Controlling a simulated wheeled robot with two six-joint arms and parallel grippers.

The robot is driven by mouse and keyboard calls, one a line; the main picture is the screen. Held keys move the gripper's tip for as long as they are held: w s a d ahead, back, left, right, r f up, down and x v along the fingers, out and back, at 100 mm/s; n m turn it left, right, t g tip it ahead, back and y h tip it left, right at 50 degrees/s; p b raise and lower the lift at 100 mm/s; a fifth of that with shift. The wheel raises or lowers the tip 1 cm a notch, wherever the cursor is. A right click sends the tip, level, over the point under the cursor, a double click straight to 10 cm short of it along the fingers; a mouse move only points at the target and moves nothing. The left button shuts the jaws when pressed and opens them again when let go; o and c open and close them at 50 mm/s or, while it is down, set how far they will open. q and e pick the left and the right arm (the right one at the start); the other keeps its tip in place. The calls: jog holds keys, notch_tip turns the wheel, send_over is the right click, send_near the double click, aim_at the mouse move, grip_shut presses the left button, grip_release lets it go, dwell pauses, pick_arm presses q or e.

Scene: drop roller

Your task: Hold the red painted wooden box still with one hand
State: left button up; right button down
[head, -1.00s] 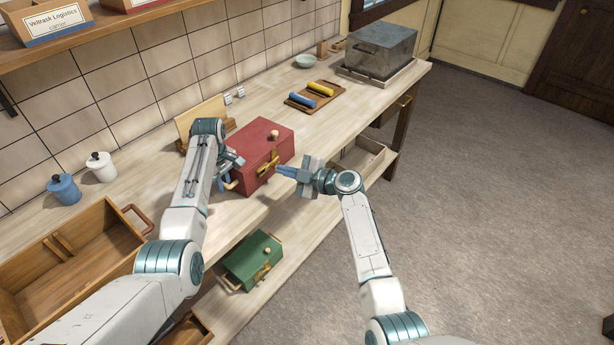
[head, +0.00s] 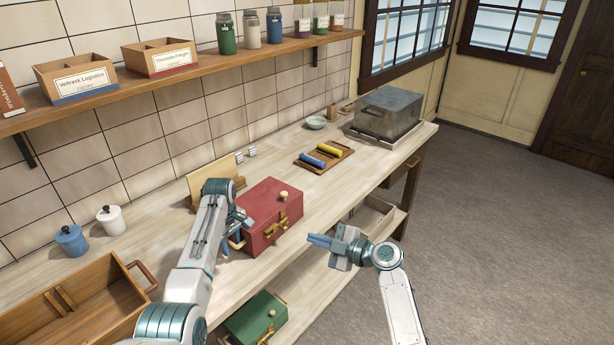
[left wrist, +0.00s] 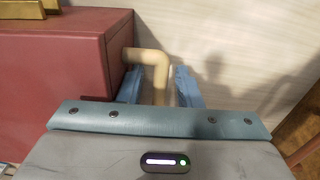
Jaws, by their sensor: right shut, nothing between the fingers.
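The red wooden box (head: 258,203) stands closed on the bench, with a knob on its lid and a brass latch (head: 279,225) on its front. It also shows at the left of the left wrist view (left wrist: 60,75). My left gripper (head: 240,230) is at the box's left end. In the left wrist view, its blue fingers (left wrist: 160,88) stand apart on either side of the box's pale bent handle (left wrist: 148,56), with gaps visible. My right gripper (head: 312,241) is shut and empty, in front of the box, apart from the latch.
An open wooden drawer or tray (head: 95,318) is at the left. A green box (head: 252,318) is on the lower shelf.

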pick_arm(q)
jog(key=shift+o, duration=0.2)
notch_tip(320, 180, up, 12)
dwell(0.5)
